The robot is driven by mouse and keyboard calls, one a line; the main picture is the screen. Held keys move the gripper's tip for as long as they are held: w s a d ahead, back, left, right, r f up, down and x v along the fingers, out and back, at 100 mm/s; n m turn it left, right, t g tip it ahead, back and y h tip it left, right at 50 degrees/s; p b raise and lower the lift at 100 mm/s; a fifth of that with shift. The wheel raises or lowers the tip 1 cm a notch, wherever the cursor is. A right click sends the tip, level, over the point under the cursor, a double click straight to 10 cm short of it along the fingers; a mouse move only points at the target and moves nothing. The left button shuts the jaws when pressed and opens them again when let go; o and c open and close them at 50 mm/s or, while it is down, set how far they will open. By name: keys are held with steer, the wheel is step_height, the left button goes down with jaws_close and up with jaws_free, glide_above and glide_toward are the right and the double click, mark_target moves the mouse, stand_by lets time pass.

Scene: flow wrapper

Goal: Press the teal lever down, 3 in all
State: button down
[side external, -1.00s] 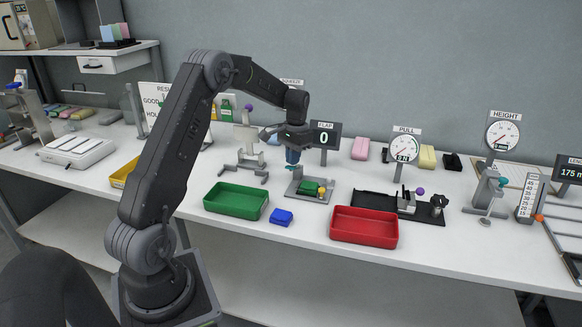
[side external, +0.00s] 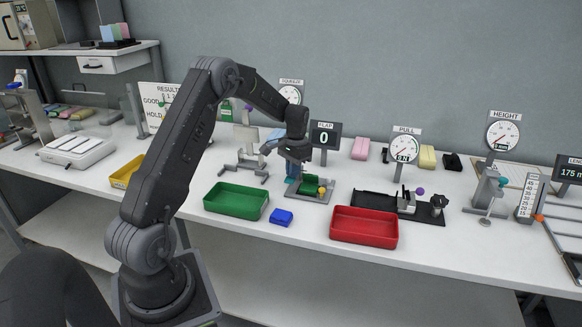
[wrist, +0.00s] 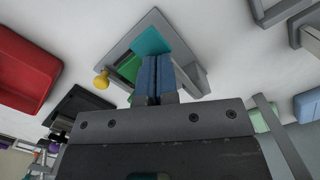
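The teal lever (wrist: 152,41) shows in the wrist view as a flat teal plate at the fingertips, over a grey station. The blue fingers of my gripper (wrist: 156,64) lie side by side, shut, with nothing visible between them. Their tips overlap the lever in the picture; whether they touch it I cannot tell. In the side view my gripper (side external: 292,176) points down at the back left of the grey station (side external: 318,199), and the lever is mostly hidden there. A green block (side external: 311,186) and a yellow knob (side external: 322,190) are on the station. The display (side external: 324,138) behind reads 0.
A red tray (side external: 364,239) is front right. A black base (side external: 428,215) with a pull gauge (side external: 404,148) stands to the right.

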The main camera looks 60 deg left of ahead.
steer(key=shift+w+a+r, duration=0.2)
steer(key=shift+w+r, duration=0.05)
steer(key=shift+w, duration=0.5)
steer(key=shift+w+a+r, duration=0.2)
steer(key=shift+w, duration=0.5)
step_height(320, 180, up, 14)
steer(key=w, duration=0.1)
steer(key=shift+w+a, duration=0.15)
steer(key=shift+f, duration=0.15)
stand_by(0.5)
steer(key=s+f, duration=0.1)
steer(key=s+d+f, duration=0.1)
steer(key=s+f, duration=0.1)
steer(key=shift+s+f, duration=0.15)
steer(key=shift+s, duration=0.15)
